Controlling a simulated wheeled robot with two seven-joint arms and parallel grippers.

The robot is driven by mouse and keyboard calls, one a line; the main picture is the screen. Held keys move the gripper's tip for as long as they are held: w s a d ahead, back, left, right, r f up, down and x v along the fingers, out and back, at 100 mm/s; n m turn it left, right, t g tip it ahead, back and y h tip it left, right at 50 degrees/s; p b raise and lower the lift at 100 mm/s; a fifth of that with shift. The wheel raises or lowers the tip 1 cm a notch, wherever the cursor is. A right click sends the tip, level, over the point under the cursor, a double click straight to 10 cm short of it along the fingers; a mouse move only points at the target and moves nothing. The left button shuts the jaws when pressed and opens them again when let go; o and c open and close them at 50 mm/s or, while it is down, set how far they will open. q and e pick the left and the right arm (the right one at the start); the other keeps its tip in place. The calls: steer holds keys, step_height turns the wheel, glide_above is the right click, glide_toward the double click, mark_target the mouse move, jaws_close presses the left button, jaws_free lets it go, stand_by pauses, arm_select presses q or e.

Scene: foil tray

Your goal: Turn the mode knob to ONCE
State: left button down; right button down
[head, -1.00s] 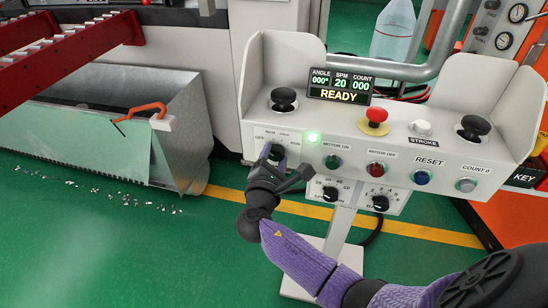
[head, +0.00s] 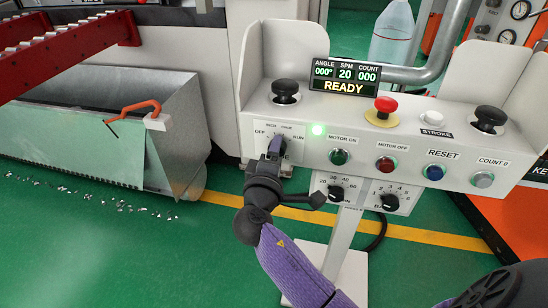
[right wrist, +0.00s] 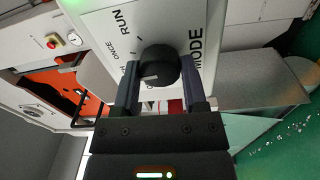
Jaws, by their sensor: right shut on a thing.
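The mode knob (right wrist: 158,66) is a round black knob on the white panel, with OFF, INCH, ONCE and RUN printed around it. In the right wrist view its pale mark is at its lower left; the label it points at is partly hidden by a finger, so I cannot tell the setting surely. My right gripper (right wrist: 160,90) is shut on the knob, one finger on each side. In the head view the right gripper (head: 274,153) covers most of the knob at the panel's left end. My left gripper is not in view.
The control box (head: 410,145) carries motor buttons, a red stop button (head: 382,108), black palm buttons and a display (head: 345,76) reading READY. A lower dial box (head: 365,191) sits close right of my wrist.

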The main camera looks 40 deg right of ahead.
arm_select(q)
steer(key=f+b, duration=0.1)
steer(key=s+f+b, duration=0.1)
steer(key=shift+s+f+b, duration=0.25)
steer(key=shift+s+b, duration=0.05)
arm_select(e)
steer(key=m, duration=0.4)
steer(key=shift+f+m, duration=0.1)
steer(key=shift+m, duration=0.2)
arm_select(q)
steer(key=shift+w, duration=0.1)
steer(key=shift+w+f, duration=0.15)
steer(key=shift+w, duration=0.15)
arm_select(e)
steer(key=shift+c, duration=2.2)
jaws_free()
steer(key=o, duration=0.3)
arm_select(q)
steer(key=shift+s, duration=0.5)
